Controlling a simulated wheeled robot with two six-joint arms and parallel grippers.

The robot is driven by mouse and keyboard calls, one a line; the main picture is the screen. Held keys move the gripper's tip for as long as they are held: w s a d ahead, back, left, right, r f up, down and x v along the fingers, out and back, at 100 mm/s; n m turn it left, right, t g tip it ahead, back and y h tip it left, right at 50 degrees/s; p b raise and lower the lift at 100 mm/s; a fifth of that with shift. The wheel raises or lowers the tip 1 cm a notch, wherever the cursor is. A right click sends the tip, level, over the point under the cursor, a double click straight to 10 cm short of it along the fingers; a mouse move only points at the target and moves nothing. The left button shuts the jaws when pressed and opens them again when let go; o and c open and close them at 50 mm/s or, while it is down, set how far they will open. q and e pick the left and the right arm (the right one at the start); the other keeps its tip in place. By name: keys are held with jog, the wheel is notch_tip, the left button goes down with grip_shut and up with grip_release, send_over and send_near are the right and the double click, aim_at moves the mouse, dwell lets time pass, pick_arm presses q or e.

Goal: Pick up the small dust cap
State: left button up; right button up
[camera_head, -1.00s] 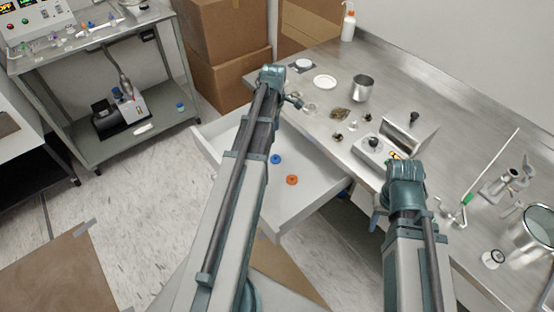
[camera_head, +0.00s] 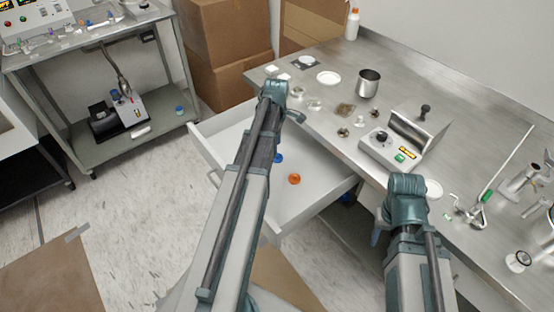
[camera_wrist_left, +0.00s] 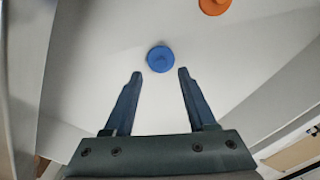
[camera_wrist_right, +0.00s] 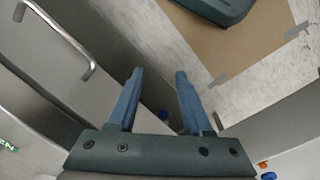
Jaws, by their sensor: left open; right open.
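Two small round caps lie apart in the open white drawer: a blue cap (camera_head: 278,158), partly hidden by my left arm in the head view, and an orange cap (camera_head: 294,179). In the left wrist view the blue cap (camera_wrist_left: 160,58) lies just beyond the fingertips and between their lines; the orange cap (camera_wrist_left: 214,4) is cut off at the top edge. My left gripper (camera_wrist_left: 160,72) is open and empty, above the drawer. My right gripper (camera_wrist_right: 158,72) is open and empty, beside the table's front.
The white drawer (camera_head: 213,150) stands open from the metal table (camera_head: 440,80). On the table are a metal cup (camera_head: 368,82), a white dish (camera_head: 328,77), a hotplate-like box (camera_head: 385,150) and clamps on the right. Cardboard boxes (camera_head: 225,45) stand behind.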

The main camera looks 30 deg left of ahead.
pick_arm(q)
notch_tip(320, 180, down, 4)
jog(key=b, duration=0.3)
jog(key=shift+d+f, duration=0.1)
jog(key=shift+d, duration=0.05)
grip_shut()
